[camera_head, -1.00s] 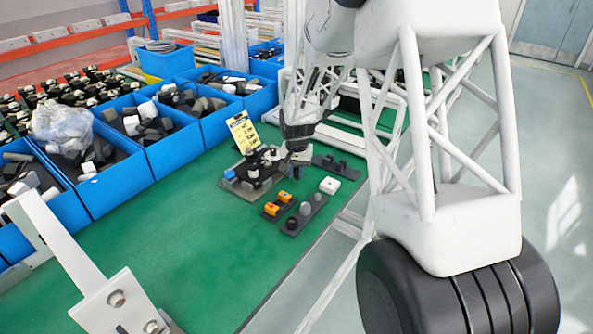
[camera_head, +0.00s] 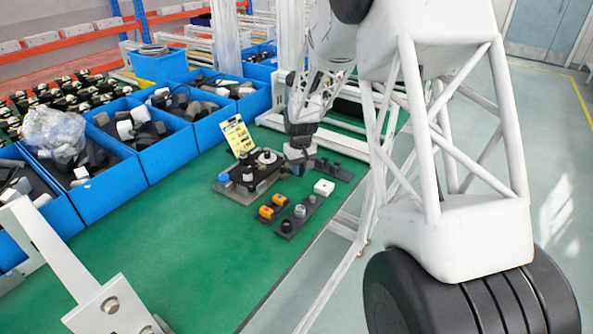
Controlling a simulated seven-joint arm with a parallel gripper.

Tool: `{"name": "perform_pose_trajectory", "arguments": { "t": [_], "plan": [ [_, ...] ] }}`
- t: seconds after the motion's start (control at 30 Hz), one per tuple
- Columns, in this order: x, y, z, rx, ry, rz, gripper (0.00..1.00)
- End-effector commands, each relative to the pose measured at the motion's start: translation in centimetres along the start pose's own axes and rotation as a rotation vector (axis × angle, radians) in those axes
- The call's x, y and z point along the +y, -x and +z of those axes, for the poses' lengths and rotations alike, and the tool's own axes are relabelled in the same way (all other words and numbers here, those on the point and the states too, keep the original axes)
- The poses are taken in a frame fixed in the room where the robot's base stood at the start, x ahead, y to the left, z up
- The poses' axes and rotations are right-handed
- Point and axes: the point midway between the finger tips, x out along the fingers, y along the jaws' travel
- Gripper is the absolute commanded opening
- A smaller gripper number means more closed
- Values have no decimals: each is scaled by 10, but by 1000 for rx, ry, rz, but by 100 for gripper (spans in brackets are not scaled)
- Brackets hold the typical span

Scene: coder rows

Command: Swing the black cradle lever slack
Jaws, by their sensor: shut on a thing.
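The cradle (camera_head: 236,186) is a dark grey fixture on the green bench, with black knobs and a pale round disc on top. A bluish knob (camera_head: 224,178) is at its left corner. My gripper (camera_head: 298,156) is low at the cradle's right side, pointing down. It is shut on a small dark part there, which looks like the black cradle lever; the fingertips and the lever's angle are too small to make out.
A yellow card (camera_head: 238,136) stands behind the cradle. In front are a block with orange parts (camera_head: 266,212) and a dark strip with grey pegs (camera_head: 287,228).

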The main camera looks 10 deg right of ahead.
Motion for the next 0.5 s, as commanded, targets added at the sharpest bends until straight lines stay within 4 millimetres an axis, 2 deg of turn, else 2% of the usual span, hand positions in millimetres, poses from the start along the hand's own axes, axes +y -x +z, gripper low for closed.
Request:
{"name": "perform_pose_trajectory", "arguments": {
  "t": [0.5],
  "plan": [
    [23,1,-27,2,486,1,0]
  ]
}}
